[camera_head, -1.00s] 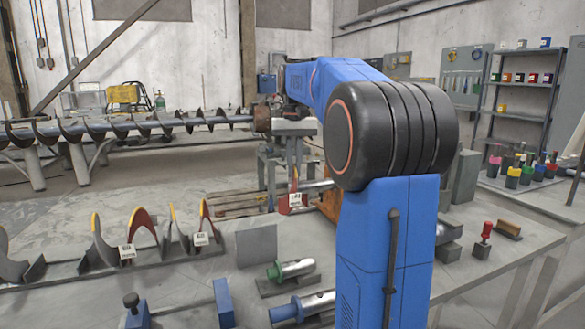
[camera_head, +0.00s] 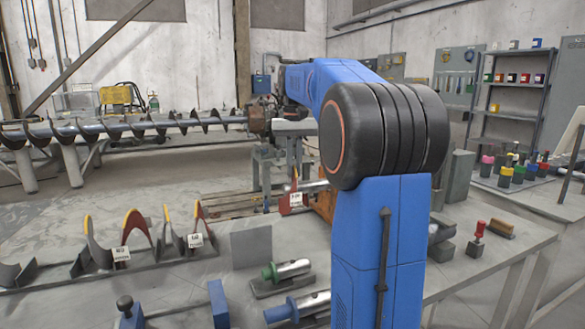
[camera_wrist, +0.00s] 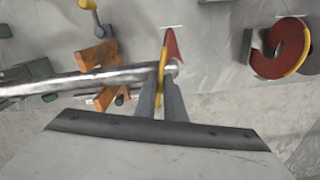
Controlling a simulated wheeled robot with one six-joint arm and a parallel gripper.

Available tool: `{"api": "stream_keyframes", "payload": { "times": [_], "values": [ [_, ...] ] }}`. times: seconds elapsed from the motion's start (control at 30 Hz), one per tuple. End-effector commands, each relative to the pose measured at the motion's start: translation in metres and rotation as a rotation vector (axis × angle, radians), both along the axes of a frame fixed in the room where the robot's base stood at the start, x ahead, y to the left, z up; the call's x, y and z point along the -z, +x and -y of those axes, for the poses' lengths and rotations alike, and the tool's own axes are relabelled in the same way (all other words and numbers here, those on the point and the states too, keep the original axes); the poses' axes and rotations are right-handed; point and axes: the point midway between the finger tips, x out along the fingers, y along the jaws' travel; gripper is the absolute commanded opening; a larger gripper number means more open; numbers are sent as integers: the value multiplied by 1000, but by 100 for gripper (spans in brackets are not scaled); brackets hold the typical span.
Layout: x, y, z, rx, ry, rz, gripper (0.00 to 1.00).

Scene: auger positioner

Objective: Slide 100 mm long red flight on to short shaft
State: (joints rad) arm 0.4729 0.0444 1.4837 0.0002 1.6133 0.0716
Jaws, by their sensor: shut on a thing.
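My gripper (camera_wrist: 160,100) is shut on a red flight (camera_wrist: 173,46) with a yellow edge. In the wrist view the shiny short shaft (camera_wrist: 95,80) runs in from the left. Its end shows just right of the flight's yellow edge, which crosses in front of it. The flight overlaps the shaft end, but I cannot tell whether its bore is around the shaft.
Another red flight (camera_wrist: 280,48) lies right in the wrist view. In the head view, several flights stand on a rack (camera_head: 150,255) at left, and a green-ringed shaft (camera_head: 290,268) and blue-ringed shaft (camera_head: 305,304) lie on the bench.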

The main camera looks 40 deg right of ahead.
Motion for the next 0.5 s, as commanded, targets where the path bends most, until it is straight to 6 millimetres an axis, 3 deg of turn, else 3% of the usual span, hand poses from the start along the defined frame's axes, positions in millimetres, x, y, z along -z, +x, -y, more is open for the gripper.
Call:
{"api": "stream_keyframes", "payload": {
  "times": [0.5],
  "values": [
    [-1,-3,9,-1,-1,1,0]
  ]
}}
